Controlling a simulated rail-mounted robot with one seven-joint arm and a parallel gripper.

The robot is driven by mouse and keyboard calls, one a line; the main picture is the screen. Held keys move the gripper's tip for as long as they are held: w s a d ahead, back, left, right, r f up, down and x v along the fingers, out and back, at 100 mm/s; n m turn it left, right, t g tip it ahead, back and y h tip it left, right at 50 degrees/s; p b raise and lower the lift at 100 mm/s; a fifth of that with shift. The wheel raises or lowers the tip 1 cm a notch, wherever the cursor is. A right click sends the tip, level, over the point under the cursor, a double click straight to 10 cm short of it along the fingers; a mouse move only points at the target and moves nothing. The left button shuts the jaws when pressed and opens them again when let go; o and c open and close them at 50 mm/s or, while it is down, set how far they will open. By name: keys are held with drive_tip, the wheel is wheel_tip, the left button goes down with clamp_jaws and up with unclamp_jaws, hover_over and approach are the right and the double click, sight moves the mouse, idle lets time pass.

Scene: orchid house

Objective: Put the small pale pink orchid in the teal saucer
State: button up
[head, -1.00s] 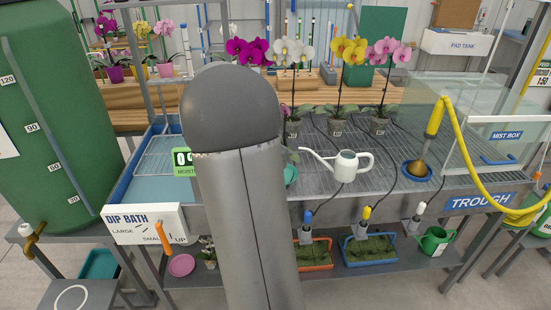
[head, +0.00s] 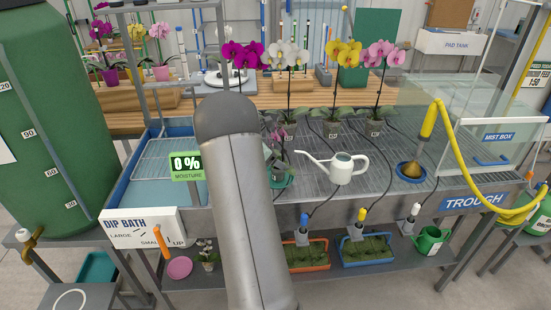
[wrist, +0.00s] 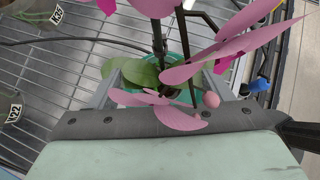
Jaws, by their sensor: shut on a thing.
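A small pink orchid with deeper magenta lips (head: 277,135) stands upright at the teal saucer (head: 289,181) on the trough, just right of my arm. In the wrist view its pink petals (wrist: 205,72) and green leaves (wrist: 136,75) cover most of the space between my fingers. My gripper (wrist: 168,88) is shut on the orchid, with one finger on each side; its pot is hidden. Part of the teal saucer (wrist: 178,60) shows around and below the plant. I cannot tell whether the pot rests in the saucer or hangs just above it.
A white watering can (head: 343,170) stands close right of the saucer. Large potted orchids (head: 330,130) stand behind it. A moisture display (head: 187,166) reads 0 %. A pink saucer (head: 180,267) and a small pale orchid (head: 207,257) are on the lower shelf.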

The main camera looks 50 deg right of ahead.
drive_tip(key=shift+f, duration=0.15)
drive_tip(key=o, duration=1.3)
drive_tip(key=shift+w+a+r, duration=0.15)
drive_tip(key=shift+a+r, duration=0.05)
drive_tip(key=shift+r, duration=0.25)
drive_tip(key=v, duration=0.7)
drive_tip(key=shift+b, duration=0.35)
